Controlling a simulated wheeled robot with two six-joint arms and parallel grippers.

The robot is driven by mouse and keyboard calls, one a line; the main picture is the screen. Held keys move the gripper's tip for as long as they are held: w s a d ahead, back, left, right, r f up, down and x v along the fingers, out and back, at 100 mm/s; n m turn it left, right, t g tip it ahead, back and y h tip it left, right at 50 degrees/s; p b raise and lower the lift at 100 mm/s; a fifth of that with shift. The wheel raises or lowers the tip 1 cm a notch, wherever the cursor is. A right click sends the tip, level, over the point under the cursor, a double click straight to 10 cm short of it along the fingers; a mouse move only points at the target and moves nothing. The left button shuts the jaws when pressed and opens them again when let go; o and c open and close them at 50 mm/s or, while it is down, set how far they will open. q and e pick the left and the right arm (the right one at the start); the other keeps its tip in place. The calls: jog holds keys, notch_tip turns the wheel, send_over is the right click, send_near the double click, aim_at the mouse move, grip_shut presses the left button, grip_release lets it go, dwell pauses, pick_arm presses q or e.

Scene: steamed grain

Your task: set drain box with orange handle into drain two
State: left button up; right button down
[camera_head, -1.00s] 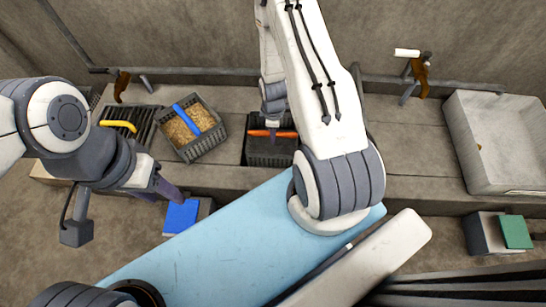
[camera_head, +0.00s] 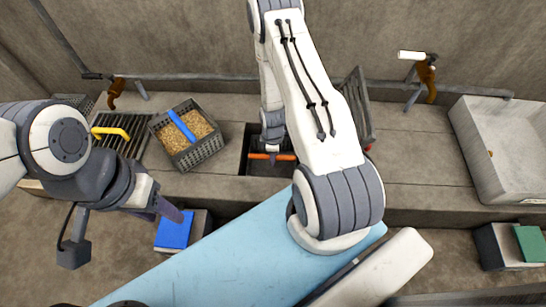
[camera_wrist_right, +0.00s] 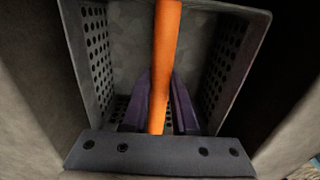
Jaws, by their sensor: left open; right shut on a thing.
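The drain box (camera_wrist_right: 95,60) has perforated grey walls and an orange handle (camera_wrist_right: 166,55). In the head view, the orange handle (camera_head: 272,156) crosses a dark rectangular drain opening (camera_head: 258,168) in the concrete ledge. My right arm covers much of it. How deep the box sits in the opening is hard to tell. My right gripper (camera_wrist_right: 160,115) is shut on the orange handle, one purple finger on each side, inside the box. My left gripper (camera_head: 168,210) is open and empty above the floor at the left, near the block with a blue top.
A grain-filled crate with a blue handle (camera_head: 200,150) and a grate with a yellow handle (camera_head: 111,132) are left of the opening. A grey crate (camera_head: 358,105) stands behind my right arm. A white basin (camera_head: 495,145) is at right. A blue-topped block (camera_head: 174,230) is near my left gripper.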

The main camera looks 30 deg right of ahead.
jog(key=c, duration=0.7)
grip_release()
jog(key=shift+f, duration=0.1)
notch_tip(320, 180, up, 11)
jog(key=p, duration=0.7)
jog(key=a+r+m, duration=0.1)
jog(key=a+r, duration=0.7)
jog(key=r, duration=0.3)
jog(key=a+r+m, duration=0.1)
jog(key=a+r, duration=0.8)
jog(key=r, duration=0.2)
jog(key=shift+m+y, duration=0.5)
jog(key=shift+m, duration=0.2)
jog(key=s+a+r, duration=0.2)
jog(key=s+r, duration=0.2)
jog(key=s, duration=0.1)
jog(key=s+a+r, duration=0.2)
jog(key=s+r, duration=0.2)
jog(key=s, duration=0.2)
jog(key=s+a+r, duration=0.3)
jog(key=s, duration=0.3)
jog(key=shift+s+r, duration=0.25)
jog(key=shift+r, duration=0.15)
